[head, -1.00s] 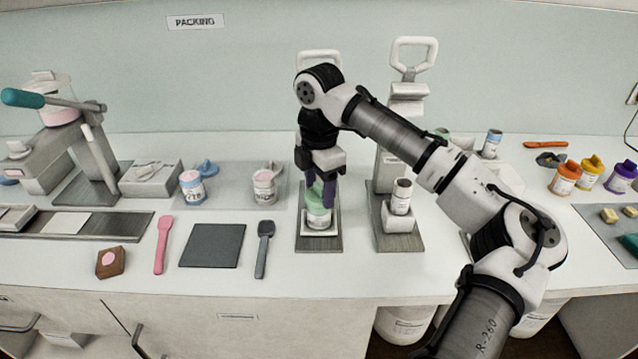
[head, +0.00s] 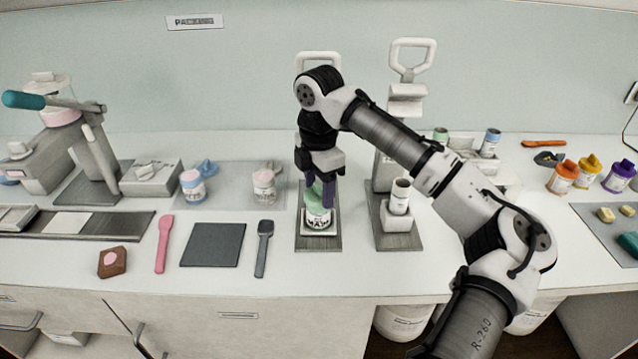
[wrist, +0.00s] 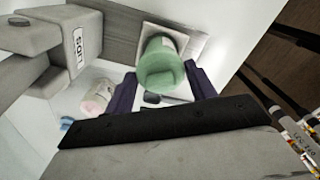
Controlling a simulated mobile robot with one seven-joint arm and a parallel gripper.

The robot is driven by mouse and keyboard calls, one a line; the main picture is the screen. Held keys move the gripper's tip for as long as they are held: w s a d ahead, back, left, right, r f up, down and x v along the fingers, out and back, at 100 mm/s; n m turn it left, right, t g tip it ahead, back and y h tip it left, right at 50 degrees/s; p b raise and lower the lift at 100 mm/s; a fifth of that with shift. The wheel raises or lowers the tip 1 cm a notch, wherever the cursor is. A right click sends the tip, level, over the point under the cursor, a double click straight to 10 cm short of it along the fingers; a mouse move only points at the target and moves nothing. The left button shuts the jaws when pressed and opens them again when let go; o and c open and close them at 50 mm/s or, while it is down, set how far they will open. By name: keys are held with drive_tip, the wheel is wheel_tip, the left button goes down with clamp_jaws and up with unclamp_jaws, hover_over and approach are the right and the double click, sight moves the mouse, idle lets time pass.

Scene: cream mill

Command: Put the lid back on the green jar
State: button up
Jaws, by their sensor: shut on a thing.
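The green jar (head: 318,221), with a white label, stands on the plate of the left press stand (head: 318,241). My gripper (head: 322,196) points down over it, with its purple fingers on either side of a green lid (head: 315,203). The fingers are shut on the lid. In the wrist view the round green lid (wrist: 161,71) lies between the fingers, with part of the jar (wrist: 160,42) visible behind it. The lid is over the jar's top; I cannot tell whether it is fully seated, as the fingers partly hide the join.
A second press stand (head: 399,240) holding a small cup (head: 400,196) is close on the right. A dark square mat (head: 213,245) and a grey spatula (head: 263,248) lie to the left.

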drive_tip(key=shift+f+p, duration=0.55)
drive_tip(key=shift+f, duration=0.05)
idle(1.7)
drive_tip(key=o, duration=1.4)
drive_tip(key=shift+o, duration=0.2)
drive_tip(key=shift+r, duration=0.1)
drive_tip(key=shift+r+p, duration=2.1)
drive_tip(key=shift+r, duration=0.15)
drive_tip(key=shift+f, duration=0.1)
clamp_jaws()
